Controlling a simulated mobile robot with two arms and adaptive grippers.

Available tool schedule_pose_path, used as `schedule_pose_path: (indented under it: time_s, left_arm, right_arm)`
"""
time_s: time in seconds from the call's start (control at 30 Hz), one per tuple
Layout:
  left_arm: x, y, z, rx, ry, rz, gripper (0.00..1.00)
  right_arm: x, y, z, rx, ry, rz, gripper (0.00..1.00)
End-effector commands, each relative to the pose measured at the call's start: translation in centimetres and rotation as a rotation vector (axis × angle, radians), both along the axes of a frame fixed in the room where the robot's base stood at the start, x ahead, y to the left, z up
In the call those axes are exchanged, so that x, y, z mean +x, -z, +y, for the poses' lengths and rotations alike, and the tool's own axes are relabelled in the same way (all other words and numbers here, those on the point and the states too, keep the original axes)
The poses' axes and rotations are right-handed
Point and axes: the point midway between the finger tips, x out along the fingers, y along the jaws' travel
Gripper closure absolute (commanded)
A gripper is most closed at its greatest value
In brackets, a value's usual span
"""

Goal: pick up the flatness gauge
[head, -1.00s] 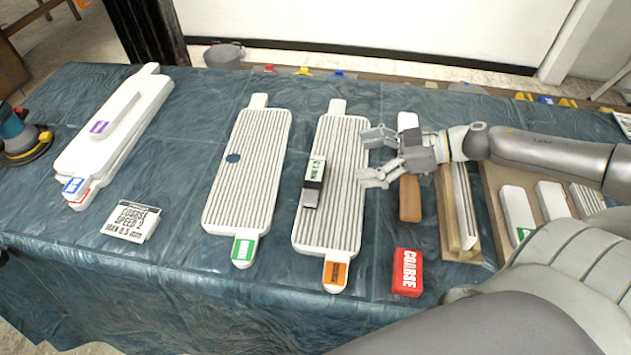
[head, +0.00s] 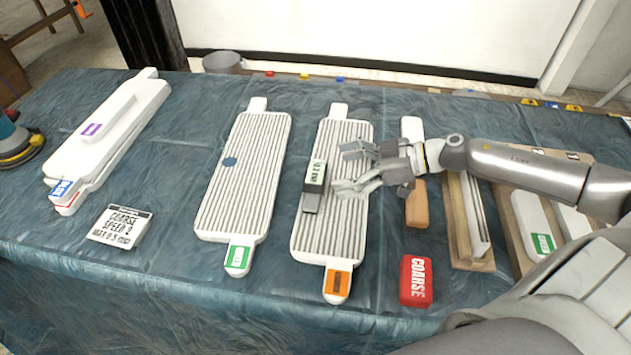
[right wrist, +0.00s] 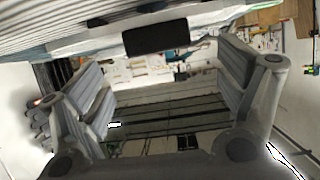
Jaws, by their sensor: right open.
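The flatness gauge (head: 314,182) looks like a small dark and grey block with a pale printed label. It rests on the ribbed white panel with the orange tag (head: 337,283), near that panel's left edge. My right gripper (head: 340,168) is open and empty, just right of the gauge, its fingers pointing left. No contact with the gauge shows. In the right wrist view a dark block (right wrist: 157,38), probably the gauge, shows at the top between the spread fingers. My left gripper is not in view.
A green-tagged ribbed panel (head: 240,185) lies to the left. A red COARSE block (head: 416,281) lies at the front; a wooden-ended block (head: 417,205) and wooden racks (head: 467,225) lie right.

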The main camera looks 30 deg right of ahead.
Motion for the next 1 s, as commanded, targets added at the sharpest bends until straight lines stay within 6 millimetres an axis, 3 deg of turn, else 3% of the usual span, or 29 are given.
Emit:
schedule_pose_path:
  time_s: [0.27, 0.7, 1.0]
  left_arm:
    - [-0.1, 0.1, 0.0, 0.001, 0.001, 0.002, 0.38]
    - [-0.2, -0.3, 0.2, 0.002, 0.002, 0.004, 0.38]
    - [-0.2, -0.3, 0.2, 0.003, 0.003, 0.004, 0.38]
  right_arm:
    - [0.5, 0.3, 0.7, 0.002, -0.001, -0.001, 0.11]
    - [3.1, 2.0, 3.9, 0.001, -0.002, -0.002, 0.11]
    - [3.2, 2.2, 4.1, -0.001, -0.001, 0.001, 0.11]
